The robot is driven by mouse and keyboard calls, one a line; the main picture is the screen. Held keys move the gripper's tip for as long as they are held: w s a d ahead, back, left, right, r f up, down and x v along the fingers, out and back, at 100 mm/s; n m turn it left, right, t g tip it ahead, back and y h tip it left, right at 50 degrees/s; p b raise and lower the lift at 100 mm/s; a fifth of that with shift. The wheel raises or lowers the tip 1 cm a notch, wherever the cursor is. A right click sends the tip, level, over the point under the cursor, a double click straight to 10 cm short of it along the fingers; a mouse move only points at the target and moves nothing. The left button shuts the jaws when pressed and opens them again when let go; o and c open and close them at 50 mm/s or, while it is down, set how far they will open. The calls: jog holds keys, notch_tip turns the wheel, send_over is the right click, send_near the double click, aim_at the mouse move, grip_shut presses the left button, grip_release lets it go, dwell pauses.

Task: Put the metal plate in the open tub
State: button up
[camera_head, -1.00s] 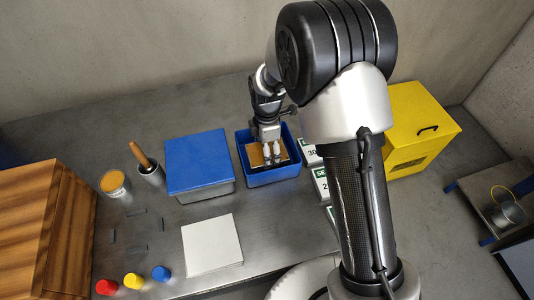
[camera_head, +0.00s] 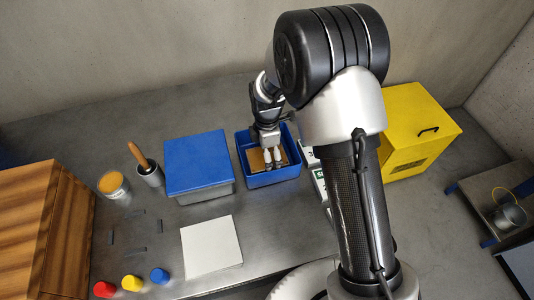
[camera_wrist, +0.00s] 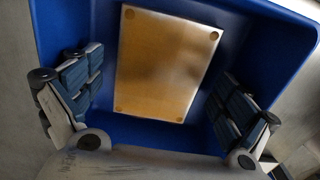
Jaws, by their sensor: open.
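The metal plate (camera_wrist: 165,65) is a brassy rectangle with small round marks at its corners. It lies inside the open blue tub (camera_wrist: 218,20), with blue floor showing around it in the wrist view. In the head view the plate (camera_head: 256,160) shows partly behind my gripper, inside the tub (camera_head: 272,180). My gripper (camera_head: 273,164) is over the tub. In the wrist view the fingers of my gripper (camera_wrist: 160,105) are spread wide on either side of the plate, apart from it, with nothing between them.
A blue-lidded tub (camera_head: 198,160) stands just left of the open tub. A white square pad (camera_head: 211,246) lies in front. A yellow box (camera_head: 420,130) is at the right. A can (camera_head: 114,186), a pot with a wooden handle (camera_head: 150,174) and coloured caps (camera_head: 132,282) are at the left.

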notch_tip(320, 180, up, 12)
jog(key=p, duration=0.4)
jog(key=shift+r, duration=0.2)
jog(key=s+d+r+m+t, duration=0.1)
jog(key=s+d+r+m, duration=0.35)
jog(key=r, duration=0.35)
jog(key=s+d+r+m+t, duration=0.1)
jog(key=s+d+r+m, duration=0.35)
jog(key=r, duration=0.25)
jog(key=s+d+r+m+t, duration=0.1)
jog(key=s+d+r+m, duration=0.1)
jog(key=s+m, duration=0.4)
jog(key=s+d+r+m+t, duration=0.1)
jog(key=s+d+r+m, duration=0.1)
jog(key=s+m, duration=0.4)
jog(key=s+d, duration=0.1)
jog(key=s, duration=0.3)
jog(key=shift+s+d+r+t, duration=0.2)
jog(key=shift+s+t, duration=0.1)
jog(key=shift+s, duration=0.1)
